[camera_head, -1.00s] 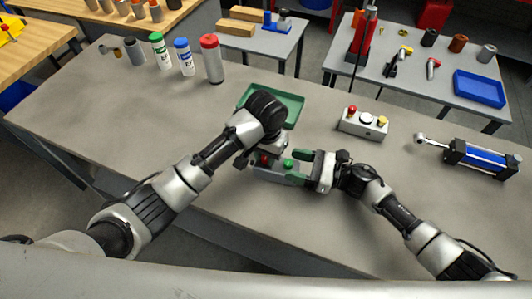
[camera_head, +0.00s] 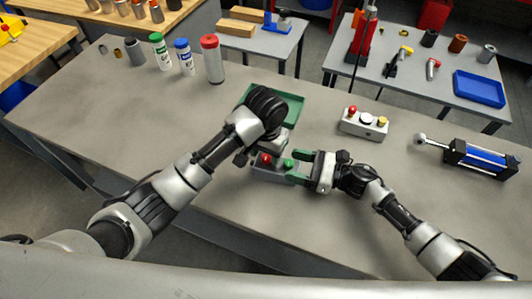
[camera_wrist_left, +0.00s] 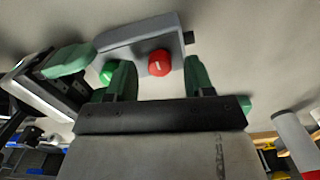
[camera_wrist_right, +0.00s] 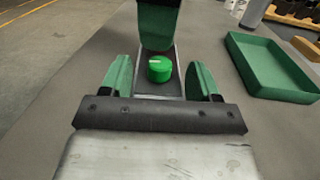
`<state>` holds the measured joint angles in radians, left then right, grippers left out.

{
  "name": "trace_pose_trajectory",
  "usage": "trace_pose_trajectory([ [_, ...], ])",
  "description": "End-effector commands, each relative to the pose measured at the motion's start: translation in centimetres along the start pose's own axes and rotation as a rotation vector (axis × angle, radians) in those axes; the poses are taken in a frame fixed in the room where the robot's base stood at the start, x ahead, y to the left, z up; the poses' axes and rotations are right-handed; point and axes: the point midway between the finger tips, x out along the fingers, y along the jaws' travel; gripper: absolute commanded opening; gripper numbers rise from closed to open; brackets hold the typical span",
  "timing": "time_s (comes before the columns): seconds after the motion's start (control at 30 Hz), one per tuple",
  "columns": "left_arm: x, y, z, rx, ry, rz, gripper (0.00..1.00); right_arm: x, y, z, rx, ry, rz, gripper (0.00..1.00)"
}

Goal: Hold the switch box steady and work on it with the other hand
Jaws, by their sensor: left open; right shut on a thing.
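The switch box (camera_head: 268,179) is a grey box on the bench with a red button (camera_head: 265,159) and a green button (camera_head: 288,164). My right gripper (camera_head: 303,168) is shut on its green-button end from the right. In the right wrist view the green button (camera_wrist_right: 159,69) sits between the fingers. My left gripper (camera_wrist_left: 158,72) is open above the red-button end. In the left wrist view the red button (camera_wrist_left: 160,63) shows between its green fingertips, and I cannot tell whether they touch it. In the head view my left wrist hides part of the box.
A green tray (camera_head: 292,104) lies just behind the box. A second button box (camera_head: 363,124) and a blue cylinder (camera_head: 482,158) stand to the right. Capped bottles (camera_head: 211,60) stand at the back left. The bench front left is clear.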

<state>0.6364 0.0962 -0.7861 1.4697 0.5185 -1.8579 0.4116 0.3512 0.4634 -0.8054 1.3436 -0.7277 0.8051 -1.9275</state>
Motion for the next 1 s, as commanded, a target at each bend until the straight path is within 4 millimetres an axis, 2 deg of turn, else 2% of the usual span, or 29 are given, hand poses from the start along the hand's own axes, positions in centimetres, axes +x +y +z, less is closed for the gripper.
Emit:
trace_pose_trajectory([
  [0.3,-6.9,-0.1,-0.1,0.002,0.008,-0.004,0.53,0.0,0.1,-0.1,0.001,0.003,0.0,0.19],
  [0.5,-9.4,-0.1,-0.1,0.0,0.007,-0.005,0.53,0.0,0.0,-0.1,0.001,0.002,0.0,0.19],
  [0.7,-10.8,0.0,0.0,0.001,0.002,-0.001,0.53,0.0,0.1,-0.1,0.001,0.002,0.0,0.19],
  [1.0,-10.9,0.0,0.0,0.0,0.001,0.0,0.53,0.0,0.1,-0.1,0.001,0.002,0.0,0.19],
])
